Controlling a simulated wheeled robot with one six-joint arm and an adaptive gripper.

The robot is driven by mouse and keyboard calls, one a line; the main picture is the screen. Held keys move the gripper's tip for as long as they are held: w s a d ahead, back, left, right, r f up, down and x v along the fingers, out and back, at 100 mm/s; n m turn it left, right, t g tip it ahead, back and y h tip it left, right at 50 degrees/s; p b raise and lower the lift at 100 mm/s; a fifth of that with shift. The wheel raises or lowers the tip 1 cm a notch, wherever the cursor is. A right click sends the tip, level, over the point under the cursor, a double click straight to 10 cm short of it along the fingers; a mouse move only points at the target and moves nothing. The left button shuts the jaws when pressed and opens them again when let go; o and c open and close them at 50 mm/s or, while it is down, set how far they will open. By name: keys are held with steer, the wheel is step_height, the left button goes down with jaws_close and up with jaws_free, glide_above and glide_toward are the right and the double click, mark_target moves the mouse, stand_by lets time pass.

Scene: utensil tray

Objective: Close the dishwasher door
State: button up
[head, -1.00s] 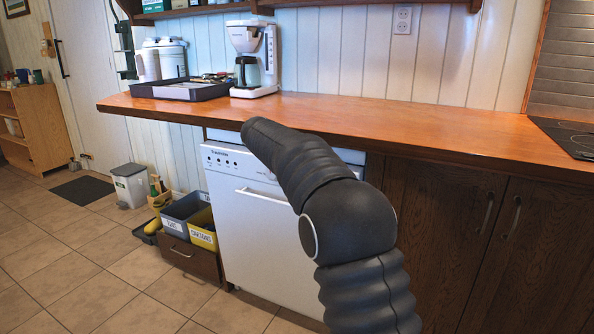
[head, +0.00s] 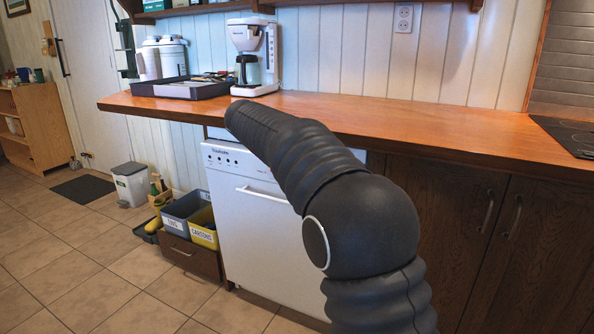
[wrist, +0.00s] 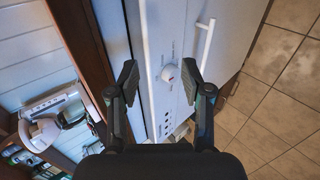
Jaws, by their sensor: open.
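The white dishwasher door (head: 240,215) stands almost upright under the counter in the head view. Its top edge seems to stand slightly out from the cabinet front, but my arm covers its right part. The door's bar handle (head: 262,194) shows there and in the wrist view (wrist: 204,40). I cannot tell whether a finger touches the door. My gripper is hidden behind my arm in the head view.
The wooden counter (head: 430,135) overhangs the dishwasher. A coffee maker (head: 254,58) and a dark tray (head: 180,91) stand on it. Labelled bins (head: 186,216) sit at the door's left. Brown cupboards (head: 462,215) are at the right. The tiled floor in front is open.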

steer(key=shift+n+t+y, duration=0.4)
steer(key=shift+n+y, duration=0.2)
steer(key=shift+n, duration=0.2)
steer(key=f, duration=0.1)
steer(key=d+f+b, duration=0.1)
steer(key=w+d+f+b, duration=0.1)
steer(key=f, duration=0.1)
jaws_close()
steer(key=s+d+f+n+t+y+b, duration=0.1)
steer(key=d+f+n+t+y+b, duration=0.25)
steer(key=f, duration=0.35)
steer(key=s+d+f+n+t+y+b, duration=0.45)
steer(key=s+d+b, duration=0.25)
steer(key=s, duration=0.4)
steer(key=d+p+x, duration=0.1)
steer(key=d+x, duration=0.2)
steer(key=x, duration=0.9)
steer(key=shift+w+a+r, duration=0.25)
steer(key=shift+w+a, duration=0.1)
steer(key=shift+w, duration=0.25)
